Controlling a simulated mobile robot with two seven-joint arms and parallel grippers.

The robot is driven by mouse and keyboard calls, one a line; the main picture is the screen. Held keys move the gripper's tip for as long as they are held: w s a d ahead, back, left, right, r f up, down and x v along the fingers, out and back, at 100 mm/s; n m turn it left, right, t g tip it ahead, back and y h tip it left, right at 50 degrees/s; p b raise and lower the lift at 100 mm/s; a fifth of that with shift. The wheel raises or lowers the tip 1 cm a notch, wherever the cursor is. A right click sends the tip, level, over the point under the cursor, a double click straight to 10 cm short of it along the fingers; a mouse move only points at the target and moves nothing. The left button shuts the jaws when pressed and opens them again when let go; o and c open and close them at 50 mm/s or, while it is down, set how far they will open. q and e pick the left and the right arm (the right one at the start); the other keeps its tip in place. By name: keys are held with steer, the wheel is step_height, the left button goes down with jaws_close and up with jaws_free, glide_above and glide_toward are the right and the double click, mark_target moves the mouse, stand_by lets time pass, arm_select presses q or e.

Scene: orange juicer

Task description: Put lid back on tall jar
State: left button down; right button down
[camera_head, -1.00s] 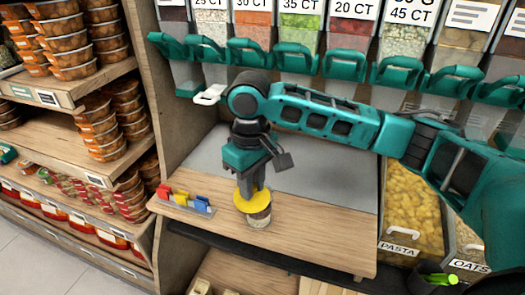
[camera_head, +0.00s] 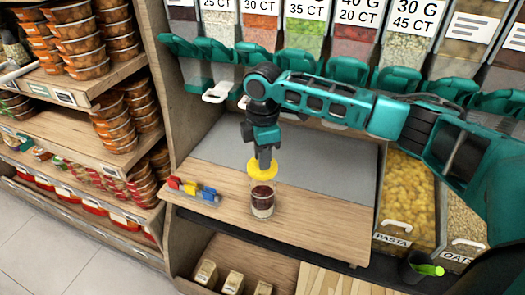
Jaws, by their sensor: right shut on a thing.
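My right gripper (camera_head: 263,160) points down and is shut on a yellow lid (camera_head: 262,170). It holds the lid above and slightly behind the tall jar. The jar (camera_head: 263,201) is clear glass with a dark layer over a pale layer, and it stands upright on the wooden counter. Its top looks open, with a small gap in the picture between lid and rim. My left gripper is not in view.
A small rack (camera_head: 194,192) with red, yellow and blue pieces is on the counter (camera_head: 325,222), left of the jar. Bulk dispensers with teal handles (camera_head: 294,57) line the back. The counter right of the jar is clear.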

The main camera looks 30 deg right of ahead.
mark_target(263, 173)
steer(key=shift+f, duration=0.85)
step_height(263, 173, down, 3)
steer(key=b, duration=0.2)
steer(key=shift+r+b, duration=0.1)
steer(key=shift+b, duration=0.3)
steer(key=shift+f, duration=0.9)
steer(key=shift+p, duration=1.15)
steer(key=shift+f, duration=0.15)
stand_by(0.3)
stand_by(0.7)
steer(key=c, duration=0.9)
jaws_free()
